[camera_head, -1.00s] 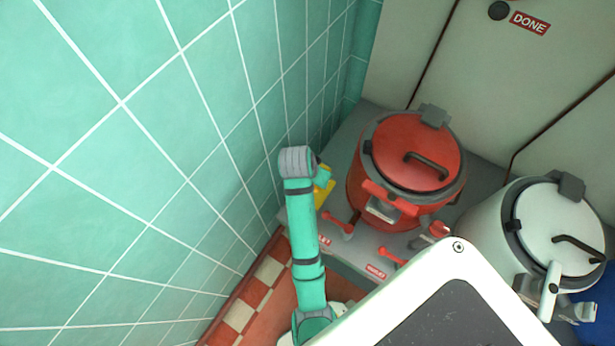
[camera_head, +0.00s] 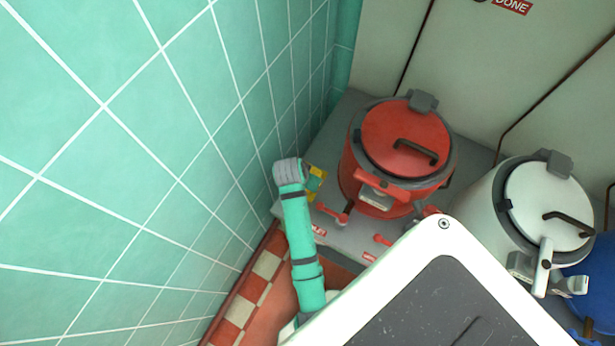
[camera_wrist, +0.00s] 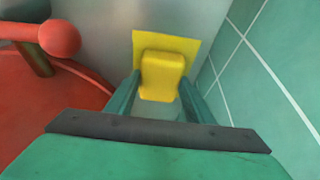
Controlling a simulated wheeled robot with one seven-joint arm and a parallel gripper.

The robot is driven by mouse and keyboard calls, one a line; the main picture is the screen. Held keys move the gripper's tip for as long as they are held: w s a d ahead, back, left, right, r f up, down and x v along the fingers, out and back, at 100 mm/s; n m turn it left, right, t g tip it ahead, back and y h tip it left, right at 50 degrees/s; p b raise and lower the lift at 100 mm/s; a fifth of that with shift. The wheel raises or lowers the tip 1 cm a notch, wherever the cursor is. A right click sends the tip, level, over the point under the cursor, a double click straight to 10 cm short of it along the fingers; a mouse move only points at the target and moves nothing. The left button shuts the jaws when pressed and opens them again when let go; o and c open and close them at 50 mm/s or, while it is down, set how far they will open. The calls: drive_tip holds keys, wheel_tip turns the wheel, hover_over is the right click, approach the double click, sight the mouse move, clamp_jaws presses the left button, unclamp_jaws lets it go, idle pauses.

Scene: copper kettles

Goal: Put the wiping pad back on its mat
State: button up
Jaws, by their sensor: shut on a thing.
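The yellow wiping pad (camera_wrist: 162,76) is between the two fingers of my gripper (camera_wrist: 160,98) in the wrist view. My gripper is shut on it. The flat yellow mat (camera_wrist: 165,40) lies just beyond the pad on the grey surface. The pad covers part of the mat in this view; I cannot tell whether they touch. In the head view, my gripper (camera_head: 315,183) is beside the wall, left of the red kettle, with yellow showing around it. My arm hides part of this area, and the pad and mat are hard to tell apart there.
The red kettle (camera_head: 405,140) stands close to the right of my gripper, with a red-handled valve (camera_head: 333,212) in front. The teal tiled wall (camera_head: 215,130) is close on the left. A white kettle (camera_head: 550,215) and a blue one (camera_head: 597,285) stand farther right.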

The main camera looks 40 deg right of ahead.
drive_tip(key=o, duration=1)
drive_tip(key=shift+f, duration=0.1)
drive_tip(key=v, duration=1.2)
drive_tip(key=shift+a, duration=0.1)
